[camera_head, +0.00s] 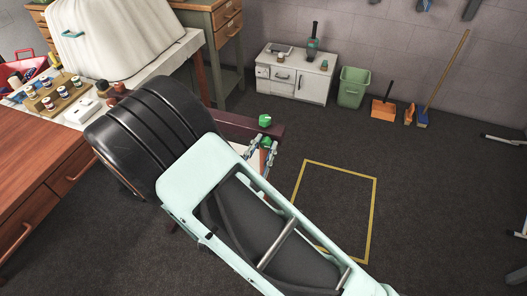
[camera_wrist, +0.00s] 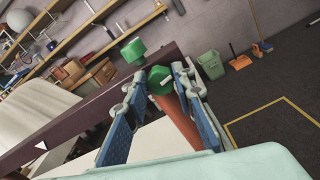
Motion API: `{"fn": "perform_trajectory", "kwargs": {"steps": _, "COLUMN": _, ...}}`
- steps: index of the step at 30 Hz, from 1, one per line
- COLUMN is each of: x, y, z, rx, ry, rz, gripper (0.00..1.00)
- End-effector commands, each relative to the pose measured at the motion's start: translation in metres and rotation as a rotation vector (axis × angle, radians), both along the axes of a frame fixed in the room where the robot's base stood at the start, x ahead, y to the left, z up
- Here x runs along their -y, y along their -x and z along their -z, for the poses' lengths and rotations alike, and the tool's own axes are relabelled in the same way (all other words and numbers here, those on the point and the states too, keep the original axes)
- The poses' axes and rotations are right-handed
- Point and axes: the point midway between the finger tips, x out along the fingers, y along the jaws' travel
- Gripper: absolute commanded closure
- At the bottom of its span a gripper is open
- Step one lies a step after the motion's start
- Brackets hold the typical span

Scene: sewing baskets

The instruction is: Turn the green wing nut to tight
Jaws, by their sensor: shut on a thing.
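Two green knob-like pieces show, and their wing shape is too small to make out. The nearer green nut (camera_wrist: 160,80) sits at the top end of a reddish-brown rod (camera_wrist: 178,118); it also shows in the head view (camera_head: 266,142). My gripper (camera_wrist: 158,76) has its two blue-padded fingers on either side of this nut and is shut on it. In the head view, my gripper (camera_head: 262,146) is at the near side of a dark red beam. The farther green piece (camera_wrist: 133,52) stands by the beam, apart from the fingers; it also shows in the head view (camera_head: 265,121).
The dark red beam (camera_head: 235,122) runs close beside my fingers. A white surface (camera_wrist: 165,143) lies below them. A workbench with small jars (camera_head: 62,92) is at the left. A white cabinet (camera_head: 300,85) and green bin (camera_head: 352,88) stand behind.

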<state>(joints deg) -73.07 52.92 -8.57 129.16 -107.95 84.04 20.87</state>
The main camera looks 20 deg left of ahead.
Motion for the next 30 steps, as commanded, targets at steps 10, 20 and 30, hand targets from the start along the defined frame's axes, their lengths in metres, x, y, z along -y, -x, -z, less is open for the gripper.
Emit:
{"fn": "perform_trajectory", "kwargs": {"steps": 10, "x": -0.0002, "y": 0.0005, "z": 0.0014, "rx": 0.01, "ry": -0.141, "rz": -0.001, "gripper": 1.0}}
{"fn": "perform_trajectory", "kwargs": {"steps": 20, "x": 0.0, "y": 0.0006, "z": 0.0002, "rx": 0.012, "ry": -0.167, "rz": 0.0, "gripper": 1.0}}
{"fn": "perform_trajectory", "kwargs": {"steps": 30, "x": -0.0001, "y": 0.0005, "z": 0.0001, "rx": 0.012, "ry": -0.166, "rz": 0.0, "gripper": 0.64}}
